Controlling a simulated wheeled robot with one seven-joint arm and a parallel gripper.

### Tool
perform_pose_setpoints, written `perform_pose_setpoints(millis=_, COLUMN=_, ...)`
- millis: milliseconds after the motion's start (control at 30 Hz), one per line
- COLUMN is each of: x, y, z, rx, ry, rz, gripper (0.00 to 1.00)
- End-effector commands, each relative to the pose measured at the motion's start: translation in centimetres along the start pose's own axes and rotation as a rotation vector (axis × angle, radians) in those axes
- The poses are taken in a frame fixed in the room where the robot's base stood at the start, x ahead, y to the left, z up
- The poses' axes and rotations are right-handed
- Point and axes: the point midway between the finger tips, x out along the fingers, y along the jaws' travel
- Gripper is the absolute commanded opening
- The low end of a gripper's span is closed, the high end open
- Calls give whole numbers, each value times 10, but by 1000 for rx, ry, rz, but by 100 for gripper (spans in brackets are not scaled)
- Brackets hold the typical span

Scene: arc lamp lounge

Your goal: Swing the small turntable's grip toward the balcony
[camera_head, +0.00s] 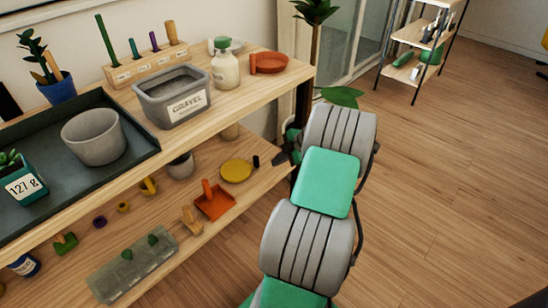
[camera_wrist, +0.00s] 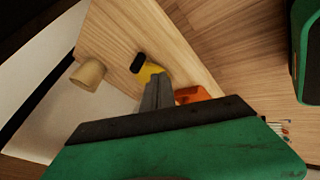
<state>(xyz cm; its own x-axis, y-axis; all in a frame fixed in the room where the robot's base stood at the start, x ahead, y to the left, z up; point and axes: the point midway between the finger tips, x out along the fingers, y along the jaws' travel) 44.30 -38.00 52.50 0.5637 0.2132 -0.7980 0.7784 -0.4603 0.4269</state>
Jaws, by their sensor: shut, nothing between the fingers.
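A small yellow turntable (camera_head: 237,171) lies on the lower shelf in the head view. Its upright black grip (camera_head: 256,161) is at its right edge. My gripper (camera_head: 281,158) is just right of the grip, partly hidden by my arm. In the wrist view, the shut, empty fingers of my gripper (camera_wrist: 158,80) overlap part of the yellow turntable (camera_wrist: 150,72), and its black grip (camera_wrist: 138,62) shows just beyond the tips. I cannot tell whether the fingers touch it. The glass balcony door (camera_head: 372,35) stands at the back, beyond the shelf's right end.
An orange dustpan (camera_head: 214,201) lies in front of the turntable, and a grey pot (camera_head: 180,165) stands to its left. Open floor (camera_head: 440,180) lies right.

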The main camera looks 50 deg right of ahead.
Motion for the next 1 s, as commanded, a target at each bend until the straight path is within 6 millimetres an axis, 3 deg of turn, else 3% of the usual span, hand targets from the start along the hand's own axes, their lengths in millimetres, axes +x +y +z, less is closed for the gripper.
perform_pose_setpoints(millis=33, x=16, y=-3, z=1, rx=0, ry=2, rz=-3, gripper=0)
perform_pose_setpoints(millis=300, x=74, y=-2, z=2, rx=1, ry=0, rz=-2, gripper=0)
perform_pose_setpoints(millis=400, x=81, y=16, z=3, rx=-1, ry=-3, rz=1, gripper=0)
perform_pose_setpoints(millis=600, x=88, y=33, z=2, rx=4, ry=-3, rz=0, gripper=0)
perform_pose_setpoints(millis=1000, x=88, y=36, z=6, rx=5, ry=-4, rz=1, gripper=0)
